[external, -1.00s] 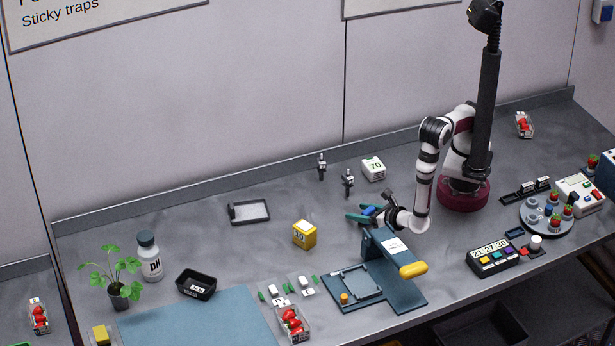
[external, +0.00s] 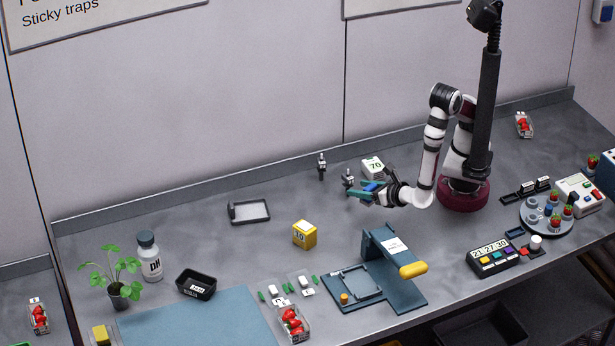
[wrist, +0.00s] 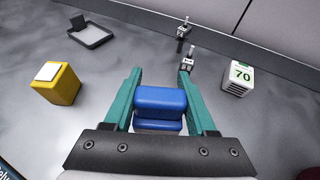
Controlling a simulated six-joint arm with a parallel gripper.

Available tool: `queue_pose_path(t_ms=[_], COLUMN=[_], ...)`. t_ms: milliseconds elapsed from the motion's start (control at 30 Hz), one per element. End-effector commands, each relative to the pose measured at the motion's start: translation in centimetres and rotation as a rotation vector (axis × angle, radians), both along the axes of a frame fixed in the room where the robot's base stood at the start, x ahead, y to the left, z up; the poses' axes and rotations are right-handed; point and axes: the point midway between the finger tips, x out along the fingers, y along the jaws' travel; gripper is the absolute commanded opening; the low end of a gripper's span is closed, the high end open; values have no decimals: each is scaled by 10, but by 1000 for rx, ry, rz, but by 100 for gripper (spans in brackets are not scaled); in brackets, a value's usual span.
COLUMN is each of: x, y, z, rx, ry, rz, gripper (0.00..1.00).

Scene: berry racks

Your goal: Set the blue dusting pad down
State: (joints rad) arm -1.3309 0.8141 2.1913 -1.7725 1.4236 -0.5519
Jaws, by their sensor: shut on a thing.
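My gripper (wrist: 160,98) has two teal fingers shut on the blue dusting pad (wrist: 160,99), which shows between them with a pale underside in the wrist view. In the external view the gripper (external: 368,190) is at the arm's left, near the back of the bench, with the blue pad (external: 371,186) partly hidden by the fingers. The pad appears to be above the bench; the exact gap cannot be told.
A small black-and-grey stand (external: 347,180) is just behind the gripper, with another (external: 321,167) farther left. A white block marked 70 (external: 373,167) is behind. A yellow cube (external: 304,234) and an empty shallow tray (external: 249,211) lie left. A blue press-like stand (external: 385,262) is in front.

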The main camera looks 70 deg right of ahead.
Motion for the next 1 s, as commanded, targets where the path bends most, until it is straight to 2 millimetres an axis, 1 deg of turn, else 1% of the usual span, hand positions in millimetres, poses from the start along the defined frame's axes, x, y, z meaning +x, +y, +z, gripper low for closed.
queue_pose_path(t_ms=[200, 400, 567, 667, 767, 867, 900, 967, 1000], x=[0, 0, 20, 35, 54, 81, 94, 115, 130], y=[0, 0, 24, 41, 62, 89, 100, 118, 129], z=[44, 80, 72, 69, 66, 63, 63, 63, 64], rx=[5, 5, -1, 0, -1, 0, 0, 0, 0], ry=[-1, -1, 0, 0, -1, -1, -1, -2, -2], rz=[-1, 0, 55, 99, 153, 227, 263, 319, 361], gripper=[1, 1, 1, 1, 1, 1, 1, 1, 1])
